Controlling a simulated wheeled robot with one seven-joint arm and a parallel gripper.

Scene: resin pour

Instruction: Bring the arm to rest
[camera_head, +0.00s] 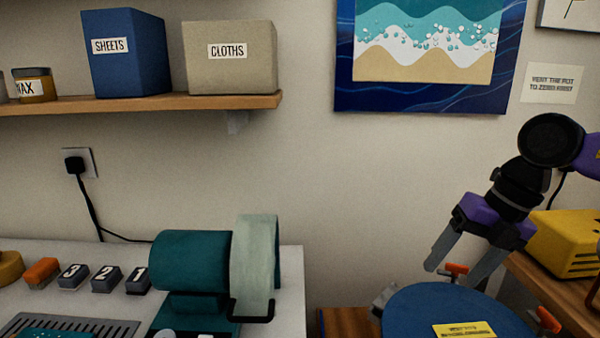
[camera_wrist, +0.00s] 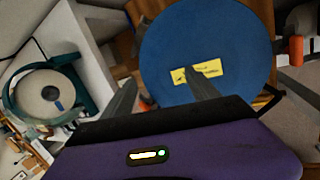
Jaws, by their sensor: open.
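My gripper (camera_head: 464,262) is at the right of the head view, pointing down and to the left. Its two grey fingers are spread apart with nothing between them. It is above a round blue lid (camera_head: 425,312) that carries a yellow label. In the wrist view my gripper (camera_wrist: 160,92) shows its fingers apart, with the blue lid (camera_wrist: 180,40) beyond them. One finger overlaps the yellow label in that picture; I cannot tell whether it touches.
Orange-handled clamps (camera_head: 455,270) sit at the lid's edge. A yellow box (camera_head: 568,243) stands on a wooden surface at right. A teal machine with a pale wheel (camera_head: 256,265) is on the left bench. A shelf (camera_head: 200,101) holds boxes.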

